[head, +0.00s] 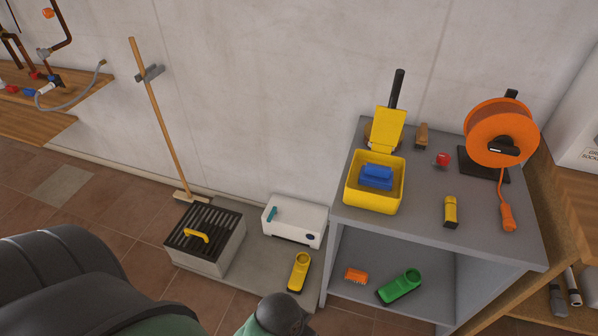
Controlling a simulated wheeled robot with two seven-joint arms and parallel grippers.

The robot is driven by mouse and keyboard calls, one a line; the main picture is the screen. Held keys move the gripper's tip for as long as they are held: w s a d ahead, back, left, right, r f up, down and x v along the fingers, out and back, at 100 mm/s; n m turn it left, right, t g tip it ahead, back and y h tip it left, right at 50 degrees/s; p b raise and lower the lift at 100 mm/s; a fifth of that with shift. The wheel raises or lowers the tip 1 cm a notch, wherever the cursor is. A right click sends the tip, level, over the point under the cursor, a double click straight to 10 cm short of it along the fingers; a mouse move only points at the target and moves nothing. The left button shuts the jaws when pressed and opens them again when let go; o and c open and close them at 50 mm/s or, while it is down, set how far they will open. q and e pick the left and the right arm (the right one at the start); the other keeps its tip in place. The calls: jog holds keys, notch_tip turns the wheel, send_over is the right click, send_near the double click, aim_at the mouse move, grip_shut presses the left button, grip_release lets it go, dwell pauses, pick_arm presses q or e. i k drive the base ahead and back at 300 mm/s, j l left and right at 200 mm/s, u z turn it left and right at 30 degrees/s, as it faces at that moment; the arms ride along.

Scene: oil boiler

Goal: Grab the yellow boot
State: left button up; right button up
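The yellow boot (300,272) is a small yellow shape with a round opening at its upper end and a dark sole. It stands on the grey floor slab, in front of the white box and left of the grey shelf unit. Nothing is holding it. Dark and green parts of my own body show at the bottom left and bottom centre, the latter just below the boot. No gripper fingers show in the head view.
A green boot (400,286) and an orange brush (356,275) are on the lower shelf of the grey unit (480,252). A white box (294,221) stands behind the yellow boot. A grated box (206,240) with a yellow handle is to its left.

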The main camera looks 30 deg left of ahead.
aim_at(295, 285)
jog(key=k+l+u, duration=0.15)
jog(key=k+u, duration=0.15)
jog(key=u, duration=0.15)
jog(key=k+u, duration=0.4)
jog(key=i+l+u, duration=0.2)
jog(key=i+l, duration=0.55)
jog(key=i, duration=0.15)
